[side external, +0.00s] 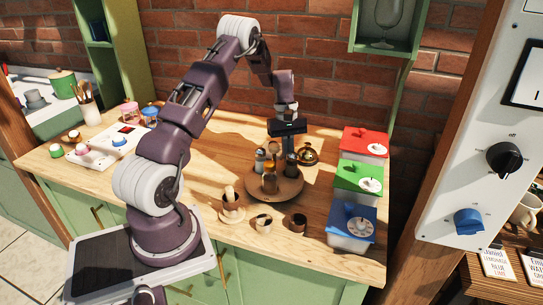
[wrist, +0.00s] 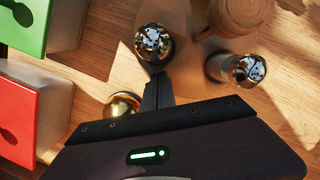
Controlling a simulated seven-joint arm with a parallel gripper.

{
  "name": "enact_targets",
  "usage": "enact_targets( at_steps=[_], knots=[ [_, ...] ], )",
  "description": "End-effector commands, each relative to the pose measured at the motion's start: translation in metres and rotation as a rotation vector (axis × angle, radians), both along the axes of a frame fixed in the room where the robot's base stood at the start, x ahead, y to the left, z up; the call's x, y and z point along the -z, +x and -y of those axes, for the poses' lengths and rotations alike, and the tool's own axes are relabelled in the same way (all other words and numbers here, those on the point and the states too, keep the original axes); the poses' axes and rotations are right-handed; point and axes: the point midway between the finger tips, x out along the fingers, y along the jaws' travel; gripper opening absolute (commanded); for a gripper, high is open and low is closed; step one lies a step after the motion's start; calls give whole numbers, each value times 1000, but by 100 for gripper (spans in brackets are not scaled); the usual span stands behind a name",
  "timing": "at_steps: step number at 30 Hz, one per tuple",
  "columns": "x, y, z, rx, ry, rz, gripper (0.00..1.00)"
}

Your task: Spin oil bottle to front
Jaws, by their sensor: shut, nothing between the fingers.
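A round wooden turntable (side external: 280,197) stands on the wooden worktop and carries several small containers. An amber-brown container (side external: 270,182) is at its front and may be the oil bottle; I cannot tell for sure. A pale shaker (side external: 260,161) stands at its left. My gripper (side external: 290,152) points down over the back right of the turntable, by a dark container (side external: 291,167). In the wrist view my gripper's shut fingers (wrist: 157,92) are close beside a silver-topped shaker (wrist: 153,43); contact is unclear.
A brass pot (side external: 308,153) is close behind the turntable's right side. Red (side external: 365,142), green (side external: 360,177) and blue (side external: 350,226) boxes line the right edge. Small cups (side external: 264,223) and a mortar (side external: 232,207) stand in front.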

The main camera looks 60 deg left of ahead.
Motion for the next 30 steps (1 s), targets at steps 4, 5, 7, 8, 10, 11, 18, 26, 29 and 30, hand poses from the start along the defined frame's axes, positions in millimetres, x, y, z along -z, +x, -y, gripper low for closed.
enact_targets(
  at_steps=[4,5,7,8,10,11,18,26,29,30],
  knots=[
    [0,2,3,44,0,0,0],
    [0,2,4,52,0,0,0],
    [0,2,5,66,-1,0,0],
    [0,3,5,71,-1,-1,0],
    [0,3,6,81,-1,0,0],
    [0,3,6,86,-1,0,0],
    [0,4,7,103,-1,0,0],
    [0,4,7,104,0,-1,0],
    [0,4,7,104,0,0,0],
    [0,4,7,103,0,0,0]
  ],
)
